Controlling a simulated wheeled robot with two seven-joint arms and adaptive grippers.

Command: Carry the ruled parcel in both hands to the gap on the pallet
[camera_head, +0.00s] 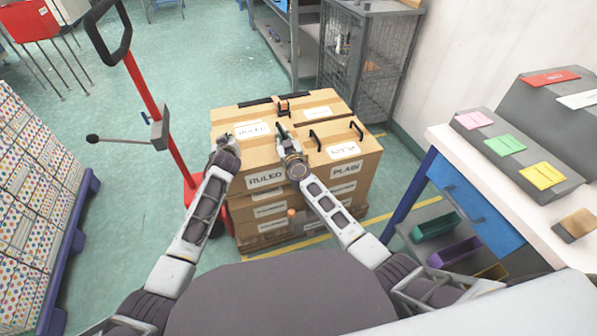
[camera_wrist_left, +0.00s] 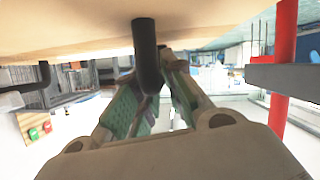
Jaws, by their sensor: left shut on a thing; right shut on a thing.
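The ruled parcel (camera_head: 266,180) is a cardboard box labelled RULED, at the front left of the stack's top layer, left of the plain parcel (camera_head: 346,170). My left gripper (camera_head: 224,146) is shut on a dark handle at its left side; the handle (camera_wrist_left: 146,50) shows between the fingers (camera_wrist_left: 150,90) in the left wrist view, against the tan cardboard (camera_wrist_left: 75,22). My right gripper (camera_head: 284,136) is shut at the parcel's right side, its handle mostly hidden. The pallet is largely hidden under the stack. I cannot tell whether the parcel rests or hangs slightly above the boxes.
More cartons (camera_head: 318,102) stand behind. A red hand truck (camera_head: 150,95) rises at the left, close to my left arm. Dotted boxes (camera_head: 35,180) fill the far left. A wire cage (camera_head: 375,55) stands behind and a workbench (camera_head: 470,185) at the right. Floor is free at the upper left.

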